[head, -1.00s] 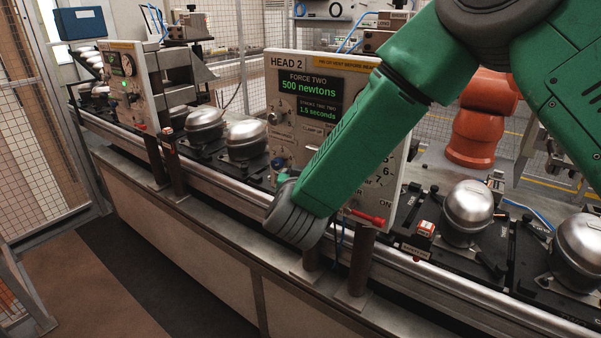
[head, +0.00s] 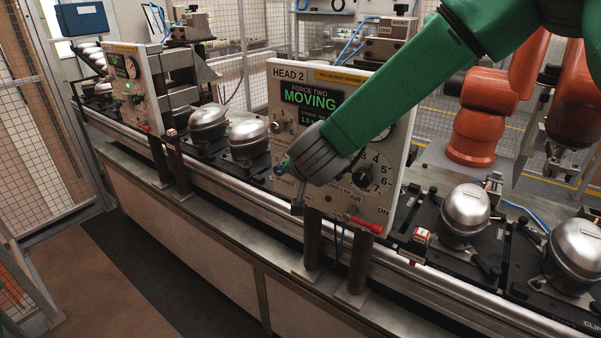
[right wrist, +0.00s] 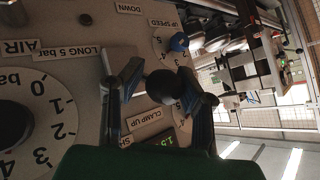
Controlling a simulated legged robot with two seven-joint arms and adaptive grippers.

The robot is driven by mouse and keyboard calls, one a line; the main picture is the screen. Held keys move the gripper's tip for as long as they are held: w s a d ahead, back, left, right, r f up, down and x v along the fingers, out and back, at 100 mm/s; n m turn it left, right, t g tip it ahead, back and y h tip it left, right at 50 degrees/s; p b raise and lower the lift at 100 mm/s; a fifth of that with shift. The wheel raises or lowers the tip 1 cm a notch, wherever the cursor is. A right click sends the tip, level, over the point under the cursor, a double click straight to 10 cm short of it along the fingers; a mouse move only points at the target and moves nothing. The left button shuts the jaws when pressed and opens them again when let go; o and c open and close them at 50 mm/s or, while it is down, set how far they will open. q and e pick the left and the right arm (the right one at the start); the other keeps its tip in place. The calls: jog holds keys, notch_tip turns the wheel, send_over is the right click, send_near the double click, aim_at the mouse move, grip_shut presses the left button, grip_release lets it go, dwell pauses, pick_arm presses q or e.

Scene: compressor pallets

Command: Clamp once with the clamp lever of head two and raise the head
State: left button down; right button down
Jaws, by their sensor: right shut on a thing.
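The head two panel (head: 395,150) stands upright on dark posts over the line. A CLAMP UP label (right wrist: 146,121) is beside the knob. The lever's stem is hidden. My left gripper is not in view.
A blue knob (right wrist: 179,42) and a white dial (right wrist: 35,125) are close to my right gripper. A red handle (head: 366,225) juts from the panel's bottom. Silver compressors (head: 465,213) stand on the line at right. An orange robot (head: 480,120) stands behind.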

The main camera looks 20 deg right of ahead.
jog(key=shift+w+a+r, duration=0.15)
jog(key=shift+w+r, duration=0.05)
jog(key=shift+r, duration=0.25)
jog(key=c, duration=1.2)
grip_release()
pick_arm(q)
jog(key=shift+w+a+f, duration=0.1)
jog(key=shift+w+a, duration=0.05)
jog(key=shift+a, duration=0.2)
pick_arm(e)
jog(key=shift+a+f, duration=0.25)
jog(key=shift+d, duration=0.1)
jog(key=shift+s+d, duration=0.1)
jog(key=shift+s, duration=0.1)
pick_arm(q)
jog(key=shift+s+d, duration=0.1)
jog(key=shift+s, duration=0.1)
pick_arm(e)
jog(key=v, duration=1.1)
jog(key=shift+s+a+r, duration=0.15)
jog(key=shift+a+r, duration=0.1)
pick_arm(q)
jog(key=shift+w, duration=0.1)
